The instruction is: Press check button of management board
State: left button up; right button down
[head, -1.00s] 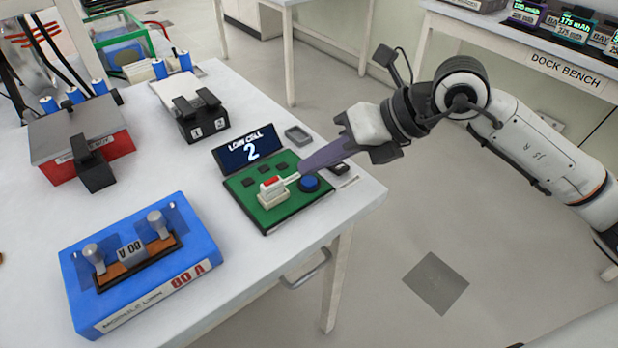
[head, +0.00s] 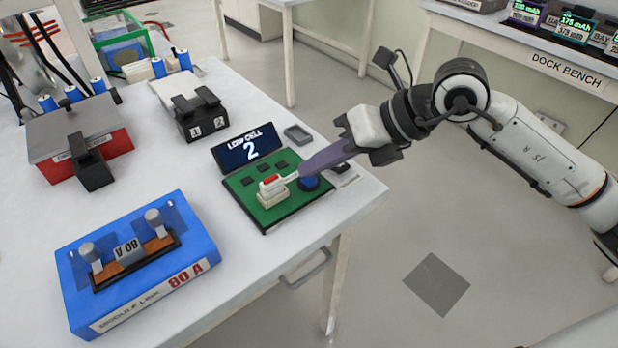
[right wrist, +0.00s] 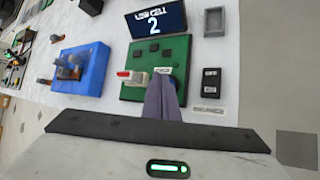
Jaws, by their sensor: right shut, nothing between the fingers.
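The management board (head: 296,205) is a green panel near the table's right edge. It bears a round blue button (head: 310,183), a white block with a red top (head: 271,186) and a screen (head: 247,150) reading "LOW CELL 2". My right gripper (head: 293,177) is shut and empty, its purple fingers reaching in from the right above the blue button. In the right wrist view the fingers (right wrist: 161,92) end beside a "CHECK" label (right wrist: 163,70) and hide most of the button. I cannot tell whether they touch it. My left gripper is not in view.
A blue 80 A module link (head: 140,262) sits at the front left. A red-and-grey box (head: 60,150) and a black-and-white unit (head: 192,105) stand behind. A small grey tray (head: 298,134) and black switch (right wrist: 211,82) flank the board. Floor is open to the right.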

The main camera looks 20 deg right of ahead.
aim_at(317, 181)
jog(key=shift+f+b, duration=0.45)
dwell(0.5)
dwell(0.3)
jog(key=shift+r+p, duration=0.6)
jog(key=shift+r, duration=0.25)
jog(key=shift+r+p, duration=1.85)
jog(key=shift+r, duration=0.75)
jog(key=shift+f, duration=0.1)
